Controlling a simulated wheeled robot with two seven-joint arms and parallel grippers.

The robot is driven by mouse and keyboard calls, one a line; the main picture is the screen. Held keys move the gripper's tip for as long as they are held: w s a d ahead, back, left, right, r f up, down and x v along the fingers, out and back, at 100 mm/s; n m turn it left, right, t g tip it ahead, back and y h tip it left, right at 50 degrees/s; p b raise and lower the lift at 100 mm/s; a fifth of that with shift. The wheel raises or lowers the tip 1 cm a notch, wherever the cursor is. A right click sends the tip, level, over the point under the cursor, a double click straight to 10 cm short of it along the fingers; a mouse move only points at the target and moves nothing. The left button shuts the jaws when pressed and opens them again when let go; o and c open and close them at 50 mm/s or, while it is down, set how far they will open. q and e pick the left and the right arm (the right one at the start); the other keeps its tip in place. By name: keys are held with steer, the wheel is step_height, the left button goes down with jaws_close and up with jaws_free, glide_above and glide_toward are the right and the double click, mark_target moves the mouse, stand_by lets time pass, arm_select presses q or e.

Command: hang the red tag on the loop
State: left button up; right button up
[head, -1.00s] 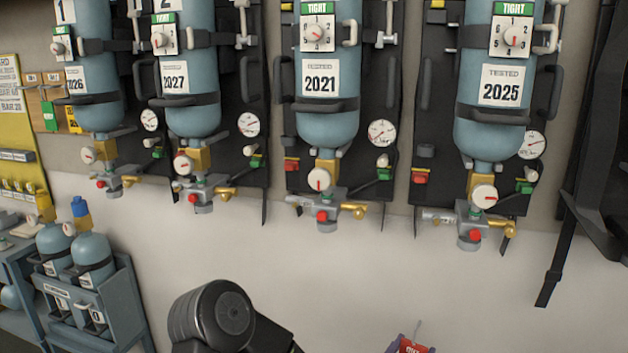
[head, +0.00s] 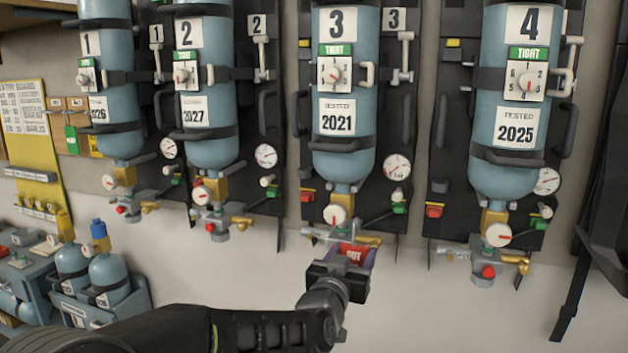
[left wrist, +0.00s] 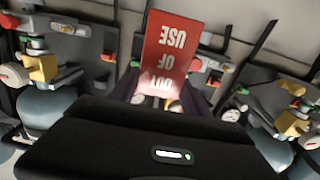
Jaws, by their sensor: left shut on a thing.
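The red tag (head: 353,254) is held in front of the lower fittings of breathing set 3. In the left wrist view the tag (left wrist: 173,42) reads "OUT OF USE" upside down. My left gripper (head: 346,265) is shut on the tag's near end. The gripper hides part of the valve under set 3. I cannot single out the loop in these views. In the left wrist view, valves and gauges show behind the tag, and it is unclear whether the tag touches any of them. My right gripper is not in view.
Blue cylinders numbered 1, 2, 3 (head: 347,85) and 4 (head: 517,130) hang on dark back plates, with gauges, valves and brass taps below. A rack with small cylinders (head: 108,275) stands at lower left. Dark straps (head: 590,230) hang at right. The wall below the sets is bare.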

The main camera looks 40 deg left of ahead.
arm_select(q)
steer(key=y+p, duration=0.1)
glide_toward(335, 173)
step_height(335, 173, down, 3)
steer(key=s+d+r, duration=0.1)
steer(key=s+r, duration=0.2)
steer(key=r, duration=0.2)
steer(key=shift+s+p, duration=0.2)
steer(key=shift+p, duration=0.15)
steer(key=shift+w+r, duration=0.1)
steer(key=shift+w, duration=0.05)
steer(key=shift+p+x, duration=0.8)
steer(key=shift+x, duration=3.45)
steer(key=shift+w+f+b, duration=0.1)
steer(key=shift+f+b, duration=0.75)
steer(key=shift+f, duration=0.2)
steer(key=o, duration=1.4)
steer(key=shift+d, duration=0.1)
